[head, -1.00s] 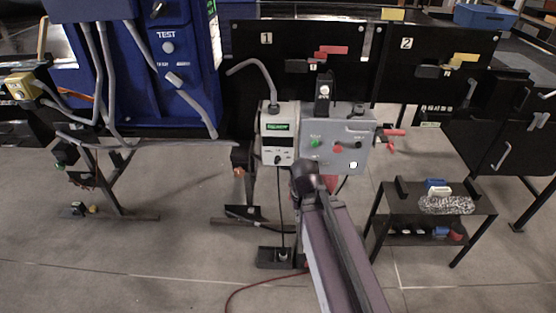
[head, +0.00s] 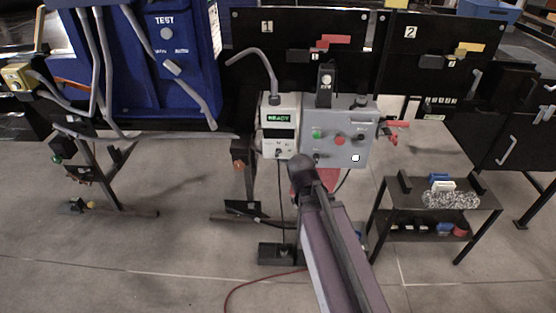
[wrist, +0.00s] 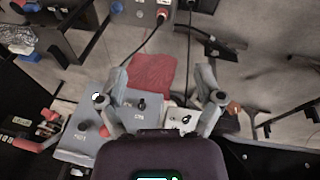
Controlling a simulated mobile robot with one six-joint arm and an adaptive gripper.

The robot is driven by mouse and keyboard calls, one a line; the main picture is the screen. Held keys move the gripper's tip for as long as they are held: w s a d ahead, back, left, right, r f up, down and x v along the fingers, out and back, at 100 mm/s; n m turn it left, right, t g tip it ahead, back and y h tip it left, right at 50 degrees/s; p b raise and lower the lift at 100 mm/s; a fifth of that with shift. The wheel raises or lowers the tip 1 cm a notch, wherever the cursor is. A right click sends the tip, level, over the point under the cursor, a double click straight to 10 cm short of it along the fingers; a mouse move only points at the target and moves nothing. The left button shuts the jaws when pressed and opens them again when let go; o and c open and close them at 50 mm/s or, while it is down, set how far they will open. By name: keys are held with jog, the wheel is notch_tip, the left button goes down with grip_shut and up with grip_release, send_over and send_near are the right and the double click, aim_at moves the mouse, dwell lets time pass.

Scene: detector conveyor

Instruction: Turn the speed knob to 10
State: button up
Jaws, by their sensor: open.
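The control panel is a white box (head: 268,148) with a green READY display, joined to a grey box (head: 343,120) on its right. A small dark knob (head: 278,153) is on the lower white box, and it also shows in the wrist view (wrist: 186,119). The grey box has a green button (head: 317,134), a red button (head: 340,139) and dark knobs, one in the wrist view (wrist: 142,104). The labels are too small to tell which is the speed knob. My gripper (wrist: 161,78) is open and empty, its fingers spread above the panel; in the head view my wrist hides them.
Black panels marked 1 (head: 300,78) and 2 (head: 400,65) with red and yellow handles stand behind. A blue cabinet (head: 135,60) with grey hoses is at left. A low black cart (head: 400,197) is at right. A grey hose (head: 262,56) arches above the white box.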

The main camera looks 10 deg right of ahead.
jog(key=w+d+f+t+h+b, duration=0.4)
jog(key=w+f+b, duration=0.1)
jog(key=w+b, duration=0.25)
jog(key=n+t+y+b, duration=0.2)
jog(key=n+t+b, duration=0.75)
jog(key=b, duration=1.15)
send_near(278, 155)
jog(key=s+f+m+t, duration=0.2)
jog(key=s, duration=0.1)
jog(key=shift+w+a+r, duration=0.1)
jog(key=shift+r, duration=0.05)
jog(key=shift+w+p, duration=0.1)
jog(key=shift+p, duration=0.2)
jog(key=x, duration=1.3)
jog(key=shift+w, duration=0.35)
jog(key=c, duration=1.2)
